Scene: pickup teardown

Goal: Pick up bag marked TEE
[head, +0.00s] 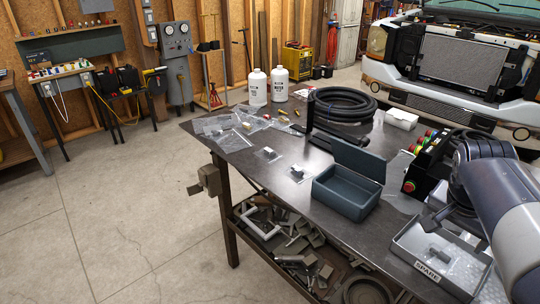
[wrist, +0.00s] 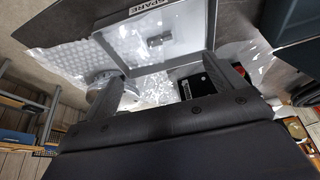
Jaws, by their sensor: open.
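Several clear bags with small parts lie on the dark workbench in the head view. One bag (head: 268,153) and another bag (head: 298,173) lie apart near the front edge, and a cluster of flat bags (head: 228,130) lies at the far left end. No marking TEE can be read on any of them. My gripper (wrist: 160,68) is open and empty in the wrist view, above the bench by a grey tray labelled SPARE (head: 427,268). The tray also shows in the wrist view (wrist: 135,58), with a small grey part (wrist: 160,40) in it.
An open dark blue box (head: 340,195) stands mid-bench. Behind it are a coiled black hose (head: 342,105) and two white bottles (head: 258,88). A black control box with coloured buttons (head: 420,165) stands near my arm. The floor left of the bench (head: 120,210) is clear.

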